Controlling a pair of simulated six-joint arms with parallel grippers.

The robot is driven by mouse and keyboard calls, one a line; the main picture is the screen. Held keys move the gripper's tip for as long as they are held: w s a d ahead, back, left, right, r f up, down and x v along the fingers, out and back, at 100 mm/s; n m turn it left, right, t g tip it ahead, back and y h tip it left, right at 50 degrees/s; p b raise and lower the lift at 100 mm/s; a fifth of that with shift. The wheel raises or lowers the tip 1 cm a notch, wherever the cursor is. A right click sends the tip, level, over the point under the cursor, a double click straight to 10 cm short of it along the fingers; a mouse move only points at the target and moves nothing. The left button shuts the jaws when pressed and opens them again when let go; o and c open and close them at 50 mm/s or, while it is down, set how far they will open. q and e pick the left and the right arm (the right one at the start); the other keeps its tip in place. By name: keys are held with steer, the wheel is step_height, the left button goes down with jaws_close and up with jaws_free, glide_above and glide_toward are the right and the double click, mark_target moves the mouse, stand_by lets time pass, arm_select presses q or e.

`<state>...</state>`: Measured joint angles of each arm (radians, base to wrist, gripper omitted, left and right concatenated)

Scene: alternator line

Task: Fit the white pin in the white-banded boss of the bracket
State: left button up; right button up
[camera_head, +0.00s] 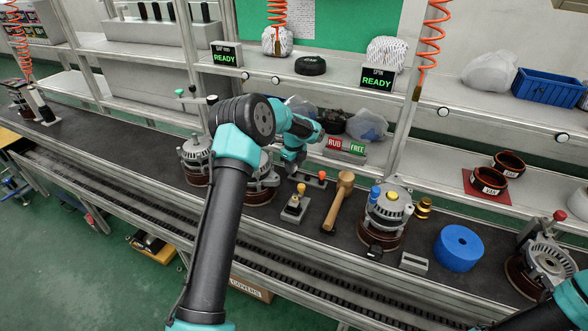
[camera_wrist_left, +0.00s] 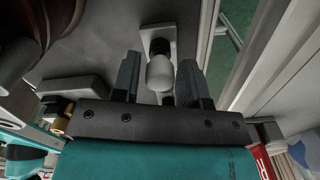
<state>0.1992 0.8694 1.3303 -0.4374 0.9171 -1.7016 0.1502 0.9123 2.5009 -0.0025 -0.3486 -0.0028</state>
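My left gripper (camera_head: 292,172) is low over the bench, behind the wooden mallet. In the left wrist view, its two dark fingers (camera_wrist_left: 157,72) stand apart on either side of the white pin's rounded head (camera_wrist_left: 160,73). Gaps show beside the head, so I see no grip. In the head view the white pin is hidden by my gripper. A bracket (camera_head: 388,206) on an alternator carries a blue knob and a yellow knob. I cannot make out its white-banded boss. Only part of my right arm shows; its gripper is out of view.
A yellow-knobbed pin in a stand (camera_head: 296,203), the mallet (camera_head: 340,200), a blue roll (camera_head: 458,248) and a grey block (camera_head: 413,263) lie along the bench. Another alternator (camera_head: 195,158) stands left. The shelf edge (camera_head: 330,100) runs behind my gripper.

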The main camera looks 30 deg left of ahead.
arm_select(q)
steer(key=c, duration=0.6)
steer(key=shift+c, duration=0.2)
step_height(320, 180, up, 10)
steer(key=shift+r, duration=0.1)
stand_by(0.6)
